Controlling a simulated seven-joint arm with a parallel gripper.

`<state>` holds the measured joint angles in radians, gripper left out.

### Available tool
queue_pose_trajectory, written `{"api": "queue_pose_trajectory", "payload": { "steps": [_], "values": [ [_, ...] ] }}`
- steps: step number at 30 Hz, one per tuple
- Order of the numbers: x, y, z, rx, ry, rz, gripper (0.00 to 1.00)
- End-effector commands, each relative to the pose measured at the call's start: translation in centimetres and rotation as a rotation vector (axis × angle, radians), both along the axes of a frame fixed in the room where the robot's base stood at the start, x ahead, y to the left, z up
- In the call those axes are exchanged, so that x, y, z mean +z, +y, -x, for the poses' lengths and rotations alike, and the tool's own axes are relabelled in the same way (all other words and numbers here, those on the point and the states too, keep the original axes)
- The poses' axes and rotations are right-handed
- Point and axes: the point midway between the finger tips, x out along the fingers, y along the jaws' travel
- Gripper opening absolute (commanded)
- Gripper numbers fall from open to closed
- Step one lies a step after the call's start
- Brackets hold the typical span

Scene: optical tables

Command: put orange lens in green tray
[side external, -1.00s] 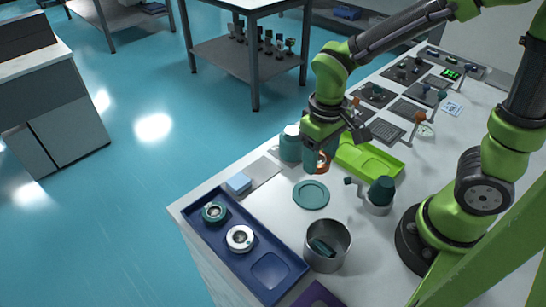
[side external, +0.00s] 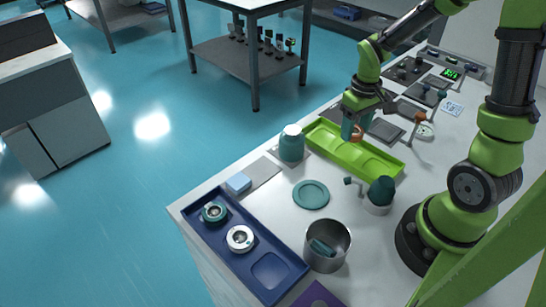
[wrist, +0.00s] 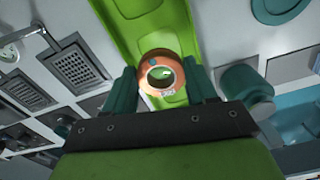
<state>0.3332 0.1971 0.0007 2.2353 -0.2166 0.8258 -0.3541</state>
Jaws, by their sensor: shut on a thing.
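The orange lens (wrist: 161,75) is a ring with a clear centre, held between the two teal fingers of my gripper (wrist: 163,88) in the wrist view. In the side view the orange lens (side external: 357,132) shows at the fingertips of my gripper (side external: 352,132). The lens is above the far part of the green tray (side external: 385,170), near its back edge; the exact height is hard to tell. The green tray also runs behind the lens in the wrist view (wrist: 139,30). Its visible recesses look empty.
A blue tray (side external: 211,239) holds a teal ring (side external: 215,205) and a white ring (side external: 233,246). A teal disc (side external: 311,187), a metal cup (side external: 343,247) and a teal-topped holder (side external: 381,203) stand nearer.

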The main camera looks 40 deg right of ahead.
Motion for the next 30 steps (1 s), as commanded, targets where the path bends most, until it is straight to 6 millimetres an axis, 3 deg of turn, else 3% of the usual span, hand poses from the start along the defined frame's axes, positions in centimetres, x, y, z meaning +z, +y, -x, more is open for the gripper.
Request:
{"api": "queue_pose_trajectory", "payload": {
  "steps": [12,25,26,27,30],
  "values": [
    [-5.0,0.0,0.0,-0.003,0.002,-0.001,0.26],
    [-5.7,0.0,0.0,-0.003,-0.001,0.000,0.26],
    [-5.7,0.0,0.0,-0.003,-0.002,0.000,0.60],
    [-5.7,0.0,0.0,-0.003,-0.002,0.000,0.66],
    [-5.7,0.0,0.0,-0.003,-0.002,0.000,0.67]
  ]
}}
